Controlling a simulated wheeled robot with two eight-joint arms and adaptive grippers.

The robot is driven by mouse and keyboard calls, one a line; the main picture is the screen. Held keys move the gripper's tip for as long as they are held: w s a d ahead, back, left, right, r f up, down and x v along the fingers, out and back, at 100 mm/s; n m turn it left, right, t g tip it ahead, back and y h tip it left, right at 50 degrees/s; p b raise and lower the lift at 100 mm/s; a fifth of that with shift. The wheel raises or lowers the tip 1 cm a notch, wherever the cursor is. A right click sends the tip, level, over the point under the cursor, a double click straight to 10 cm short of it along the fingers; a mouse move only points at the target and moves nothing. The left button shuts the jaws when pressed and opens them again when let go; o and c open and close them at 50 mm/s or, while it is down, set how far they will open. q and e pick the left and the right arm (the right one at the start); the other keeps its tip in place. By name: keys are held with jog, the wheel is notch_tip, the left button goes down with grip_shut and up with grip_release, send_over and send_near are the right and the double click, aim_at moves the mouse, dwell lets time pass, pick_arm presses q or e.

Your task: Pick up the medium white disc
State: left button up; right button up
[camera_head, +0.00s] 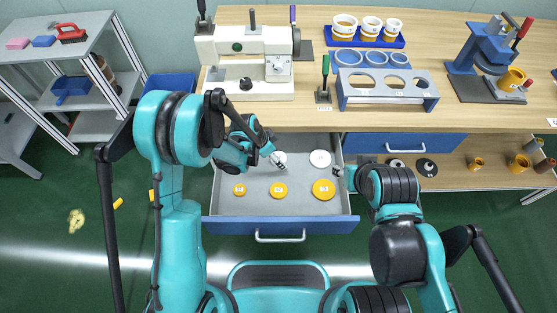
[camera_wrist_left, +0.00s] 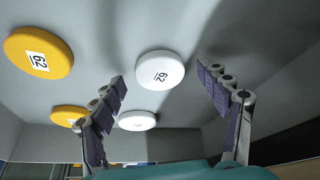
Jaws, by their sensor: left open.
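An open grey drawer (camera_head: 255,205) holds a row of white discs behind a row of yellow discs. The middle white disc (camera_head: 280,157), partly covered by my left gripper (camera_head: 277,162), appears to be the medium one. A larger white disc (camera_head: 320,158) lies to its right. My left gripper is open and empty above the drawer floor. Which of these is the medium one I cannot tell. My right gripper (camera_head: 341,172) is near the drawer's right wall, its fingers unclear.
Yellow discs (camera_head: 239,189), (camera_head: 278,190) and (camera_head: 323,189) lie along the drawer's front. The wooden bench (camera_head: 330,119) overhangs the drawer's back and carries a sewing machine (camera_head: 245,62), a grey holed rack (camera_head: 388,92) and a blue press (camera_head: 485,60).

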pick_arm(q)
jog(key=shift+f, duration=0.1)
jog(key=c, duration=1)
jog(key=shift+c, duration=0.2)
